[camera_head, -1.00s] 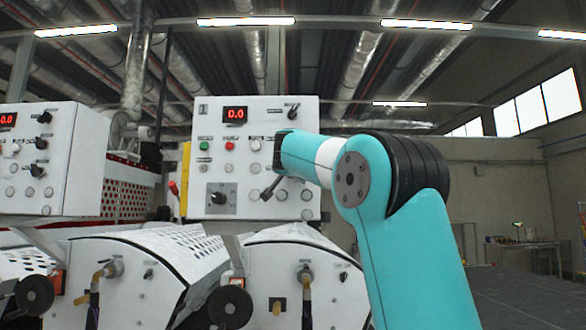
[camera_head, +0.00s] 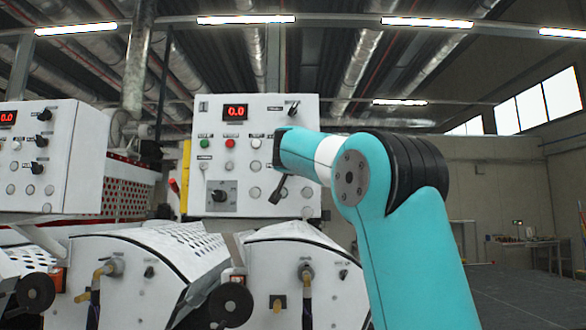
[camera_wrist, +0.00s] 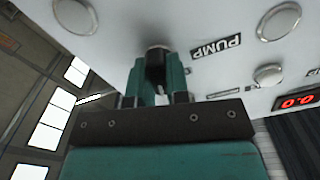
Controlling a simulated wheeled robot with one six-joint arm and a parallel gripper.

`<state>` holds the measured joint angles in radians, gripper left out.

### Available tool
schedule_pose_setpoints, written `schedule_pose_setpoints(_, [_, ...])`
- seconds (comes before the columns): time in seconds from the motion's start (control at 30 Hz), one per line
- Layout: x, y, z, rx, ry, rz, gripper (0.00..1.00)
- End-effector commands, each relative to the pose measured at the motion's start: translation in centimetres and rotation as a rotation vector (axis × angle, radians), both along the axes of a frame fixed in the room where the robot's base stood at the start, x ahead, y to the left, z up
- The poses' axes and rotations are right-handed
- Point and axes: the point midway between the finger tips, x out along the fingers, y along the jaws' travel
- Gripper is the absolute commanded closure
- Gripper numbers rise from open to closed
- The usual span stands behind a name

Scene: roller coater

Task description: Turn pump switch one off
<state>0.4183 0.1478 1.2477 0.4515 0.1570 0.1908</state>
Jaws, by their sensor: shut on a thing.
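The control panel (camera_head: 225,182) marked 1 is a white box with a red 0.0 display (camera_head: 235,112). In the wrist view, the teal fingers of my gripper (camera_wrist: 157,88) are shut on a dark switch knob (camera_wrist: 155,68) beside the PUMP label (camera_wrist: 215,46). The knob is mostly covered by the fingers, so its pointing direction is unclear. In the head view, my arm reaches the panel's right side from the right and hides the knob and fingertips.
A black rotary switch (camera_head: 293,107) sits at the panel's top right. Green (camera_head: 204,143) and red (camera_head: 230,143) buttons and a lower selector (camera_head: 221,195) are further left. A second panel (camera_head: 85,160) stands at the left. White perforated machine covers (camera_head: 165,255) are below.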

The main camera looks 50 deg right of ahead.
Motion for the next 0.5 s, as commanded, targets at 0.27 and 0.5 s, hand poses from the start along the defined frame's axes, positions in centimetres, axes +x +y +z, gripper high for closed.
schedule_pose_setpoints(0.27, [0.08, -0.01, -0.17, -0.165, 0.201, -0.003, 1.00])
schedule_pose_setpoints(0.5, [0.15, 0.03, -0.18, -0.307, 0.368, -0.003, 1.00])
